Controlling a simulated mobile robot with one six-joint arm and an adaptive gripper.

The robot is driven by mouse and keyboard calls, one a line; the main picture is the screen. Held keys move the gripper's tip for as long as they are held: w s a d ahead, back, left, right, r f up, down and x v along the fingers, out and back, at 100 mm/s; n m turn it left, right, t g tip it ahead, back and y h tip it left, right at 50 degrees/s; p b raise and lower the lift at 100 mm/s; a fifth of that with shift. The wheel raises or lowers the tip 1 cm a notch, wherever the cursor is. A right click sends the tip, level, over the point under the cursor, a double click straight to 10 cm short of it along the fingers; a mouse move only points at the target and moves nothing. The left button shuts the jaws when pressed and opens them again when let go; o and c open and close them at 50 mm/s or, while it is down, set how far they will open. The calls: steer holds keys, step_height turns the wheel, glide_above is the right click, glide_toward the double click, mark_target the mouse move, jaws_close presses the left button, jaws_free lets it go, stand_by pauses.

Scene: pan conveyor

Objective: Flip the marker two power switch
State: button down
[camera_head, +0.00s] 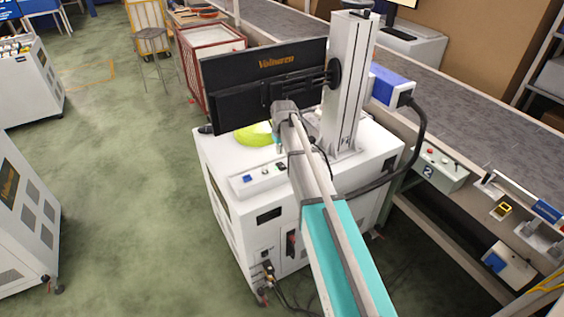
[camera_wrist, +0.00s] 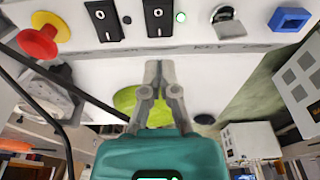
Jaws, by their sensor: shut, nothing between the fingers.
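A white marking machine (camera_head: 225,165) with a black monitor (camera_head: 235,85) and a grey column (camera_head: 348,80) stands in the head view. Its control panel (camera_head: 258,182) is on the top front edge, partly hidden by my arm. In the wrist view the panel holds two black rocker switches, one at the left (camera_wrist: 103,20) and one at the right (camera_wrist: 158,18). A green light (camera_wrist: 181,17) is beside the right switch. My gripper (camera_wrist: 158,66) is shut and empty, its tips apart from the switches, below the right one in the picture.
The panel also has a red emergency stop (camera_wrist: 38,42), a key switch (camera_wrist: 228,20) and a blue button (camera_wrist: 290,19). A lime-green round thing (camera_head: 254,134) lies on the machine. A conveyor (camera_head: 455,95) and a box marked 2 (camera_head: 440,168) are at the right.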

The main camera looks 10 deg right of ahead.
steer(key=shift+r+p, duration=0.85)
steer(key=shift+r, duration=0.25)
steer(key=s+m+g, duration=0.1)
steer(key=s+m, duration=0.2)
steer(key=s, duration=2.6)
steer(key=shift+d+f+m+g+h, duration=0.2)
steer(key=shift+m+g+h, duration=0.1)
steer(key=shift+g, duration=0.1)
steer(key=shift+d+r, duration=0.1)
